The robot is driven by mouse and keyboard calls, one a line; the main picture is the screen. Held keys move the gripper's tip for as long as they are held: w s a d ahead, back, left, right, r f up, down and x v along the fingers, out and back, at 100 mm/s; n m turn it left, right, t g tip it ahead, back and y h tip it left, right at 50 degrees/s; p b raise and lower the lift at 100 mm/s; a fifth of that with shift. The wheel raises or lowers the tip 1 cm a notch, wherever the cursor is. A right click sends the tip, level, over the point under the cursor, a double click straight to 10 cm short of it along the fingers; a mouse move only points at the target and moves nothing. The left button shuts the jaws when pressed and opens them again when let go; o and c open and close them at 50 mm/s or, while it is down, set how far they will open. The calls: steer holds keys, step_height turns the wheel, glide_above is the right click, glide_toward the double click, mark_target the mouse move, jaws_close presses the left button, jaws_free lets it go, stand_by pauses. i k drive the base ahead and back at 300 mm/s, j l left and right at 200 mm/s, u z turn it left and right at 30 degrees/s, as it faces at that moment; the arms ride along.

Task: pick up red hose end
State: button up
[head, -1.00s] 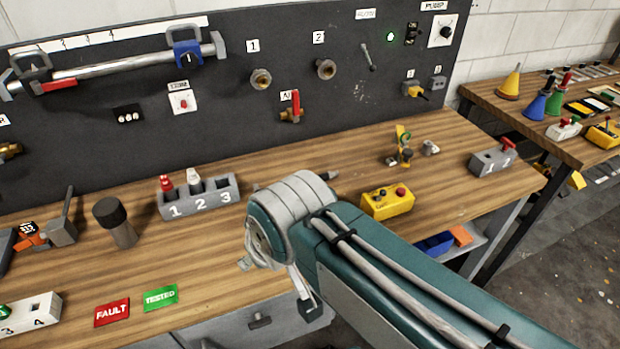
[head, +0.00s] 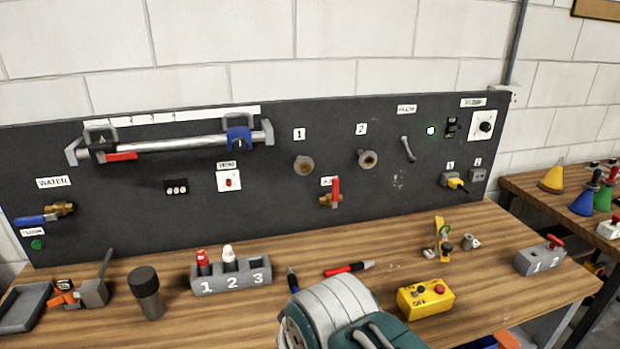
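No thing in view is clearly a hose end, so I cannot tell which one is the red hose end. A red-capped piece (head: 203,262) stands upright in slot 1 of the grey 1-2-3 rack (head: 232,284), with a white-capped piece (head: 229,258) in slot 2. Slot 3 looks empty. A slim red-and-black tool (head: 349,268) lies on the bench right of the rack. A red-handled part (head: 553,241) sits in a grey 1-2 block (head: 540,262) at the right. My arm's rounded link shows at bottom centre; my gripper is not in view.
A dark cylinder (head: 146,292) stands left of the rack. A black panel (head: 330,120) with fittings and valves rises behind the wooden bench (head: 500,285).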

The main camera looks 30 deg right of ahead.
mark_target(364, 265)
steer(key=i+l+u, duration=0.1)
steer(key=l+u, duration=0.2)
steer(key=l, duration=0.5)
steer(key=l+u, duration=0.3)
steer(key=l, duration=0.5)
